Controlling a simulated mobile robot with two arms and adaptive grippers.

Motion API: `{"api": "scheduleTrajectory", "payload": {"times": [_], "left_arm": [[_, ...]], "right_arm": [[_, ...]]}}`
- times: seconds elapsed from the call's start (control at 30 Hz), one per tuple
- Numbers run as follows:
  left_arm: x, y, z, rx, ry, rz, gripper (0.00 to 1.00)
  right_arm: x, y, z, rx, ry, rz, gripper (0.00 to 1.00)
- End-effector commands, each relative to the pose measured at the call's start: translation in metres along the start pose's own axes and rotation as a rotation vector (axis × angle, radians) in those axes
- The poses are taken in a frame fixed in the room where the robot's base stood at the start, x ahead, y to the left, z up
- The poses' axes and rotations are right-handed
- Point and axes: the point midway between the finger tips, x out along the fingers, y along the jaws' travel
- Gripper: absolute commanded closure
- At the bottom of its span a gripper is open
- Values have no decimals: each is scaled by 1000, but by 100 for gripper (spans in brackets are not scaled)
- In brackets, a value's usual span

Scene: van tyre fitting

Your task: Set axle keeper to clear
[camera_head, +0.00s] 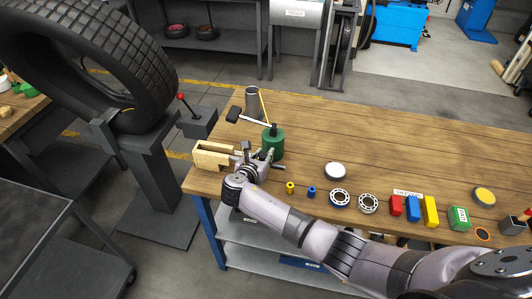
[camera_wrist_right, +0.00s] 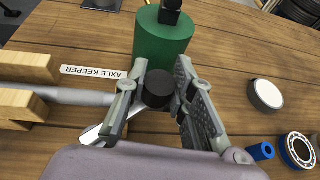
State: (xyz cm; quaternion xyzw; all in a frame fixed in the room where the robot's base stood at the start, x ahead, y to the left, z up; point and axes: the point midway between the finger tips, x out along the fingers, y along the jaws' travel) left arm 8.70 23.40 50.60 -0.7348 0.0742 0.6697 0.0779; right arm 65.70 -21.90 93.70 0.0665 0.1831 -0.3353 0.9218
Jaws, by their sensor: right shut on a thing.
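The axle keeper's label (camera_wrist_right: 95,72) lies flat on the bench in the wrist view. Beside it, a pale wooden cradle (camera_head: 212,157) carries a grey shaft (camera_wrist_right: 78,95) that runs toward my gripper. My right gripper (camera_head: 263,157) is at the cradle's right end. In the wrist view its fingers (camera_wrist_right: 162,92) close around a dark round knob (camera_wrist_right: 157,88). A flat silver piece (camera_wrist_right: 95,134) shows below the shaft, partly hidden by the finger. Where the knob joins the keeper is hidden. My left gripper is not in view.
A green cylinder (camera_head: 273,146) with a black top stands just beyond my right gripper. A mallet (camera_head: 234,114) and a grey cup (camera_head: 253,102) are behind it. Bearings (camera_head: 340,198), small bushings (camera_head: 290,187) and coloured blocks (camera_head: 412,207) lie to the right.

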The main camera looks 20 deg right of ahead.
Motion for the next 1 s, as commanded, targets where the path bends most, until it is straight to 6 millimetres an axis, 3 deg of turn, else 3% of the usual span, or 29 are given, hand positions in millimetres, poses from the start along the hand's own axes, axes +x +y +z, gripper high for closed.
{"api": "scheduleTrajectory", "payload": {"times": [0.67, 0.7, 1.0], "left_arm": [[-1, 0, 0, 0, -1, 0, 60], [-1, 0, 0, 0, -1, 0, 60], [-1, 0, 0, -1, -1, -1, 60]], "right_arm": [[-3, -2, -3, 24, 5, -50, 100], [-3, -2, -3, 24, 5, -50, 74], [-3, -2, -2, 22, 2, -51, 56]]}}
